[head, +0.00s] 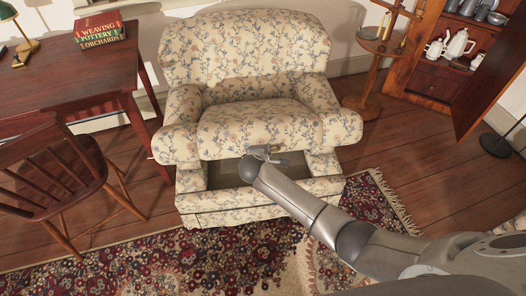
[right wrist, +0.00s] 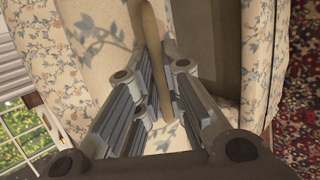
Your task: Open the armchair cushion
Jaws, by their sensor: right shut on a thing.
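The floral armchair (head: 248,60) stands in the middle of the head view. Its seat cushion (head: 250,115) is tilted, with its front edge raised above the seat frame. A dark opening (head: 224,174) shows below that edge. My right gripper (head: 264,153) is at the cushion's front edge, right of its middle, and is shut on it. In the right wrist view, the fingers (right wrist: 165,85) stand on both sides of a tan edge strip of the cushion (right wrist: 152,40). The exact contact is partly hidden by the fingers. My left gripper is not in view.
A wooden desk (head: 70,78) with stacked books (head: 100,30) and a wooden chair (head: 50,175) stand at left. A round wooden stand (head: 383,42) is right of the armchair. An open cabinet door (head: 490,85) is at far right. A patterned rug (head: 150,262) lies in front.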

